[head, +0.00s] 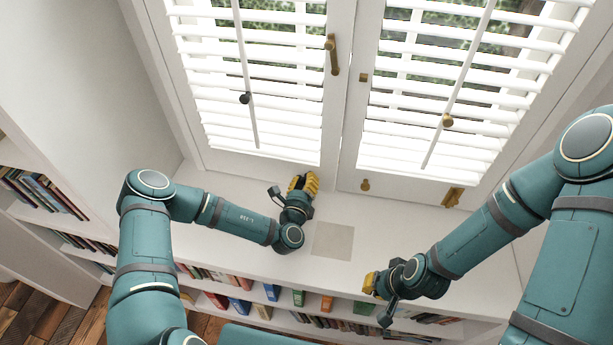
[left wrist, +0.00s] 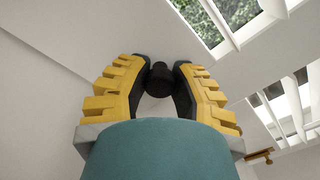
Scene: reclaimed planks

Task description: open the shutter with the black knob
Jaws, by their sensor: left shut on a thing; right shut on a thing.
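My left gripper (head: 303,183) is at the bottom inner corner of the left white shutter (head: 338,110). In the left wrist view, my left gripper (left wrist: 160,75) is shut on a small black knob (left wrist: 161,76), with a pad on each side of it. My fingers hide this knob in the head view. A dark round knob (head: 245,98) sits on that shutter's tilt rod. The left shutter looks closed beside the right one (head: 351,165). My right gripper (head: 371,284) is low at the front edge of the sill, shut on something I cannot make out.
The right shutter carries a brass knob (head: 365,185), a brass rod knob (head: 447,120) and a brass fitting (head: 453,196). A brass handle (head: 333,55) is on the left shutter. A beige square (head: 333,241) lies on the sill (head: 220,250). Bookshelves are below.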

